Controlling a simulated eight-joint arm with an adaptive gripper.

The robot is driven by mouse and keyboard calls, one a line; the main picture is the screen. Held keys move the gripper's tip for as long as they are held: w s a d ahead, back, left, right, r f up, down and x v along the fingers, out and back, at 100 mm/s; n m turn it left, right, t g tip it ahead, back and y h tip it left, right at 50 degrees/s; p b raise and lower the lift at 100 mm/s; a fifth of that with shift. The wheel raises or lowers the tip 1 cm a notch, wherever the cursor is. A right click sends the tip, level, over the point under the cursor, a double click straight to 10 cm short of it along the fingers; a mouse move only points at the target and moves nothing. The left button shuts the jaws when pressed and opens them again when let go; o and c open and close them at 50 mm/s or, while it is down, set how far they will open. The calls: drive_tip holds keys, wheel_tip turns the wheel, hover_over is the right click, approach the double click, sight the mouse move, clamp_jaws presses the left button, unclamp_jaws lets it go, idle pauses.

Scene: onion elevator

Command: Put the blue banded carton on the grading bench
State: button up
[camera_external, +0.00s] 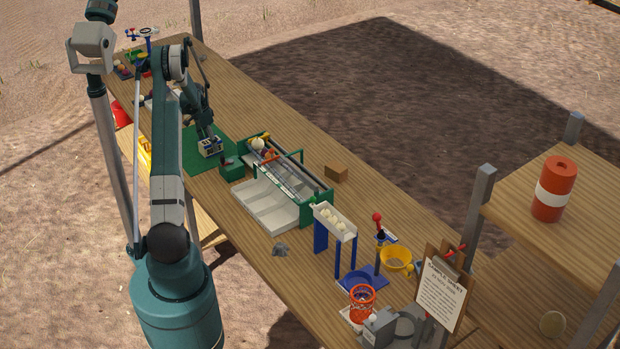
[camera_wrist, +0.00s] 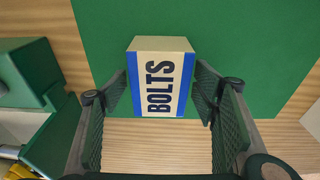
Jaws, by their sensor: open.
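The blue banded carton (camera_external: 210,147) is a pale box with blue edges, at the near edge of the green mat in the external view. In the wrist view the carton (camera_wrist: 160,80) shows the word BOLTS and blue bands on both sides. My gripper (camera_wrist: 162,88) is open, with one finger on each side of the carton and little gap. In the external view my gripper (camera_external: 207,133) is just above the carton and partly hides it. I cannot tell whether the carton's underside touches the surface. I cannot tell which surface is the grading bench.
The green mat (camera_external: 195,160) lies on the long wooden table (camera_external: 300,290). A small green box (camera_external: 232,170) and a green-framed conveyor with a white tray (camera_external: 265,205) stand close right of the carton. A brown block (camera_external: 336,173) lies beyond.

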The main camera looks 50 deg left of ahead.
sight(207, 142)
wheel_tip(207, 142, up, 11)
drive_tip(key=s, duration=0.1)
drive_tip(key=shift+s+r, duration=0.15)
drive_tip(key=shift+s, duration=0.25)
idle(0.6)
idle(0.4)
